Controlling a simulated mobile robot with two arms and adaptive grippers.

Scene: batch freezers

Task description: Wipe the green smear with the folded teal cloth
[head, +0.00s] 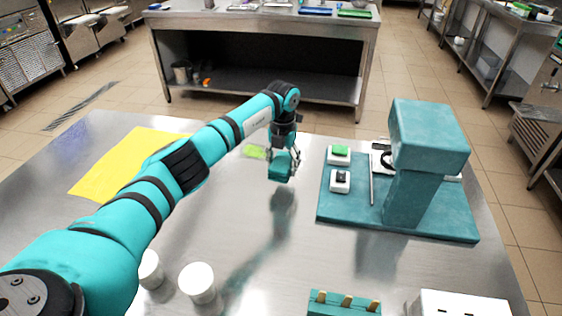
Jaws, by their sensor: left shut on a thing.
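My left gripper (284,160) points down just right of the smear. It is shut on the folded teal cloth (281,172), a small teal block between its fingers. The cloth looks a little above the table, with a dark reflection under it; I cannot tell exactly how high. My right gripper is out of view.
A teal stand (430,160) on a teal base with small switches is at the right. A yellow sheet (122,170) lies at the left. White cups (198,282), a teal rack (343,304) and a white box (458,303) are at the front. The middle is clear.

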